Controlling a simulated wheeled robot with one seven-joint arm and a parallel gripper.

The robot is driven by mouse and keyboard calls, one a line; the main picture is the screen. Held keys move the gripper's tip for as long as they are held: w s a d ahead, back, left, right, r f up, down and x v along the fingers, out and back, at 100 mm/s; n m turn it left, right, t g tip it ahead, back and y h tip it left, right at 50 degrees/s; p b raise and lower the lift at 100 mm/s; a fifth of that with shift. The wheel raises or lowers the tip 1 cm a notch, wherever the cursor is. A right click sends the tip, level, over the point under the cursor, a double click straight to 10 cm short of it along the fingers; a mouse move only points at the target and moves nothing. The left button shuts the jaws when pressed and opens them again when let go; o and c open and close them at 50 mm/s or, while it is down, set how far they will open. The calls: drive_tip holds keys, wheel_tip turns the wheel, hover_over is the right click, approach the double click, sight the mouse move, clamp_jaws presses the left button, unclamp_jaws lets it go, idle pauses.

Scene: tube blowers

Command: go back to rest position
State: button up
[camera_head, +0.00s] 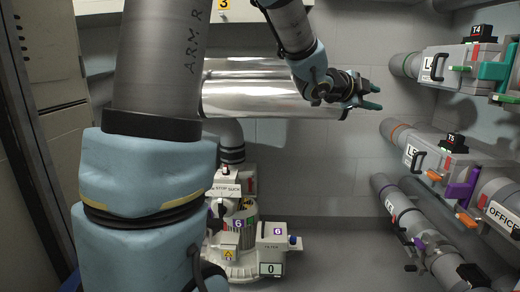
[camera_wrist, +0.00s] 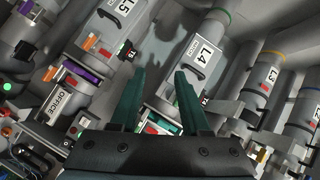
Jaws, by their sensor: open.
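My gripper (camera_head: 371,95) is in the upper middle of the head view, in front of the grey block wall and pointing right. Its two green fingers are apart with nothing between them. In the wrist view my gripper (camera_wrist: 160,85) shows its fingers spread, with the tube labelled L4 (camera_wrist: 207,55) behind and between them. The fingers appear clear of the tubes. My arm comes down from the top of the head view to the gripper, and a large part of it covers the left middle.
Tube units marked T4 (camera_head: 462,62) and T5 (camera_head: 440,150) line the right side. A blower machine (camera_head: 245,240) stands low in the middle, partly behind my arm. A shiny metal cylinder (camera_head: 260,90) lies across the back. Bare floor (camera_head: 345,262) shows between blower and tubes.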

drive_tip(key=a+f+n+y, duration=0.5)
drive_tip(key=a+f+n, duration=0.2)
drive_tip(key=a, duration=0.5)
drive_tip(key=a+f+n+y, duration=0.55)
drive_tip(key=a+f, duration=0.25)
drive_tip(key=a, duration=0.3)
drive_tip(key=s+a+f+n+g+y, duration=0.1)
drive_tip(key=s+a+f+n+g, duration=0.25)
drive_tip(key=s+a+n, duration=0.35)
drive_tip(key=s+a+f+n+g+y, duration=0.25)
drive_tip(key=s+a+f+n, duration=0.3)
drive_tip(key=s, duration=0.35)
wheel_tip(320, 180, up, 27)
drive_tip(key=m+h+p, duration=0.1)
drive_tip(key=p, duration=2.6)
drive_tip(key=shift+w+a, duration=0.15)
drive_tip(key=shift+a, duration=0.05)
